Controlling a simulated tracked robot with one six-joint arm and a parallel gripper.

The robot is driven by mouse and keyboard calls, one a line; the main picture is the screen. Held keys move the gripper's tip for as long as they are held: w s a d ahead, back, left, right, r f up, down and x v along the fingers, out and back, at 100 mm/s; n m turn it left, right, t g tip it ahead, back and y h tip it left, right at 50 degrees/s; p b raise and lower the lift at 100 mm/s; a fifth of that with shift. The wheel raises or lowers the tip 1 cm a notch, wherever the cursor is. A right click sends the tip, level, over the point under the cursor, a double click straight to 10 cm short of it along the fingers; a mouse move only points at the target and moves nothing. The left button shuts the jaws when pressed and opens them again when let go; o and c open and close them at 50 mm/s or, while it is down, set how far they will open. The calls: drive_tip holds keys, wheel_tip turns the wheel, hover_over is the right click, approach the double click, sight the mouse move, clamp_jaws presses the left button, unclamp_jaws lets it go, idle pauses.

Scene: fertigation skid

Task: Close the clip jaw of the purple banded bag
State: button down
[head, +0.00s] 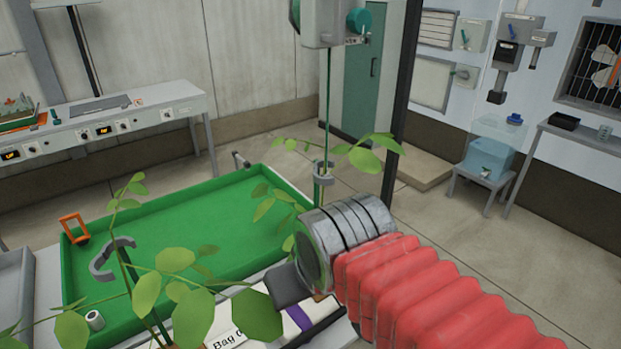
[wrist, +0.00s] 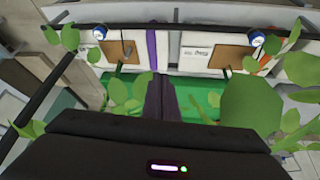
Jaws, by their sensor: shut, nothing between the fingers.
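A white bag with a purple band (head: 298,318) lies low in the head view, partly hidden behind leaves and my arm. The purple band (wrist: 151,50) also shows near the top of the wrist view. A grey clip (head: 323,172) sits at the hanging string beside a plant stem; I cannot tell whether its jaw is open. Another grey clip (head: 112,258), with its curved jaw apart, is at the left plant. My gripper (wrist: 160,84) is shut and empty, pointing toward the bags among leaves.
A green tray (head: 190,240) lies behind the plants. An orange-handled item (head: 74,229) and a small white roll (head: 95,320) are at its left side. Leaves (head: 175,260) crowd the front. A bench (head: 120,120) stands at the back left.

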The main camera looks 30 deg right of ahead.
sight(314, 178)
drive_tip(key=w+d+r+n+h, duration=0.2)
drive_tip(key=w+d+r+h, duration=0.1)
drive_tip(key=w+r, duration=0.8)
wheel_tip(314, 178, up, 5)
drive_tip(key=shift+w+d+r+n+t, duration=0.15)
drive_tip(key=shift+d+n+t, duration=0.15)
drive_tip(key=shift+d+t, duration=0.15)
drive_tip(key=w+d+f, duration=0.6)
drive_tip(key=f, duration=0.2)
drive_tip(key=shift+w+d, duration=0.35)
drive_tip(key=shift+d, duration=0.05)
drive_tip(key=shift+d, duration=0.15)
